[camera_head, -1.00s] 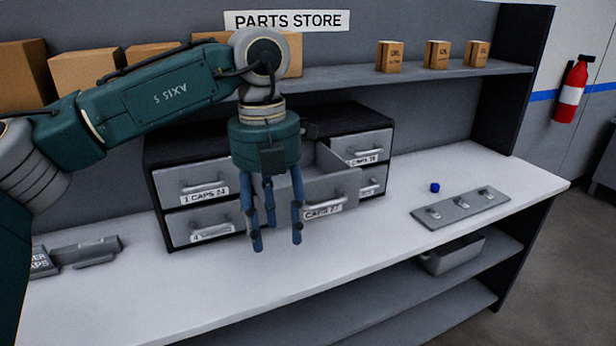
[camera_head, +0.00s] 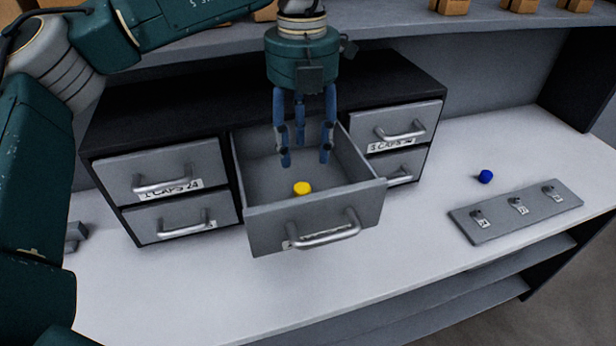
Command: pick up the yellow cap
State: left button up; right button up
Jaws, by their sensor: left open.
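The yellow cap (camera_head: 302,188) lies inside the open middle drawer (camera_head: 318,222), near the drawer's front wall. My left gripper (camera_head: 304,158) is open and empty, with its blue fingers pointing down over the drawer. Its fingertips appear just behind and above the cap in the picture, apart from it. I cannot tell exactly how deep in the drawer the fingertips are. My right gripper is not in view.
Closed drawers flank the open one in the dark cabinet (camera_head: 110,125). A blue cap (camera_head: 485,176) lies on the white worktop (camera_head: 170,290) at the right, behind a grey plate (camera_head: 490,224) with several small labelled fittings. The worktop's front is clear.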

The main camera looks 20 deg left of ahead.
aim_at(302, 187)
pick_arm(q)
jog(key=f, duration=0.1)
jog(key=s+f+p, duration=0.1)
jog(key=f, duration=0.1)
jog(key=shift+f, duration=0.15)
jog(key=shift+w+f, duration=0.1)
jog(key=shift+f, duration=0.2)
jog(key=f+p, duration=0.2)
jog(key=f, duration=0.1)
jog(key=f+p, duration=0.1)
jog(key=shift+w+a+f, duration=0.15)
jog(key=shift+w, duration=0.1)
jog(key=shift+f, duration=0.5)
jog(key=shift+c, duration=0.6)
jog(key=c, duration=0.8)
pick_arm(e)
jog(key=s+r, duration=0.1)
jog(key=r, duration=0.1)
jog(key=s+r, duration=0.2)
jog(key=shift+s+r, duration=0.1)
